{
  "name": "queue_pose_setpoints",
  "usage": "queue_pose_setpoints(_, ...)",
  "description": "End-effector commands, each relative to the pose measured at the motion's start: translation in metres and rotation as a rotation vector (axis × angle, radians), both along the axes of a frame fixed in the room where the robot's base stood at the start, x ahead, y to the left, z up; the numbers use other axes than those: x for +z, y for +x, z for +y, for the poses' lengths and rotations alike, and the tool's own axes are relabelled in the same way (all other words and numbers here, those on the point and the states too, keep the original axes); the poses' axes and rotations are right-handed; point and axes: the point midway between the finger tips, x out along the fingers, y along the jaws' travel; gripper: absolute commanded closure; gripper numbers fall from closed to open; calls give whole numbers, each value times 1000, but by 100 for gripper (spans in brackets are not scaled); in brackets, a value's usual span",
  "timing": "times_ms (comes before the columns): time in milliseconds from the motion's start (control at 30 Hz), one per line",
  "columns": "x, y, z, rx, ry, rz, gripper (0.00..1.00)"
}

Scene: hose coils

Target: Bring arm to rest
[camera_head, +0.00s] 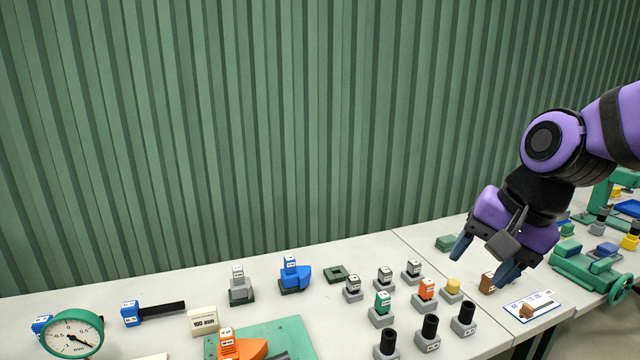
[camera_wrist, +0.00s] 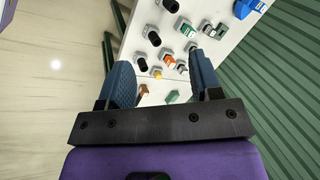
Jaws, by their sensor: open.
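My purple arm reaches in from the right in the head view. My gripper (camera_head: 484,262) is open and hangs above the right part of the white table (camera_head: 340,315). Its blue fingers are spread apart with nothing between them. A small brown block (camera_head: 487,284) stands on the table close to the fingers. In the wrist view the open gripper (camera_wrist: 165,85) shows with the table beyond it, and the brown block shows near the left finger (camera_wrist: 144,91).
Several small blocks on grey bases stand mid-table, including an orange one (camera_head: 427,290) and a yellow one (camera_head: 453,286). A white card (camera_head: 533,305) lies right of the brown block. A green machine (camera_head: 590,268) stands at far right. A green corrugated wall (camera_head: 250,130) rises behind.

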Motion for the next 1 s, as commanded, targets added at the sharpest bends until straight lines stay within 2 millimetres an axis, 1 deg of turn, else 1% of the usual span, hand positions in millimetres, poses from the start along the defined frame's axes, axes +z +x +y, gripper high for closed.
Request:
queue_pose_setpoints(33, 10, -8, -12, 40, -20, -46, 41)
queue_pose_setpoints(233, 38, -43, -48, 232, -163, -197, 41)
queue_pose_setpoints(400, 53, -71, -68, 363, -312, -278, 41)
queue_pose_setpoints(500, 57, -83, -74, 416, -381, -299, 41)
queue_pose_setpoints(600, 59, -89, -78, 448, -423, -309, 41)
queue_pose_setpoints(700, 60, -92, -79, 462, -440, -311, 41)
queue_pose_setpoints(1000, 60, -92, -79, 464, -441, -312, 41)
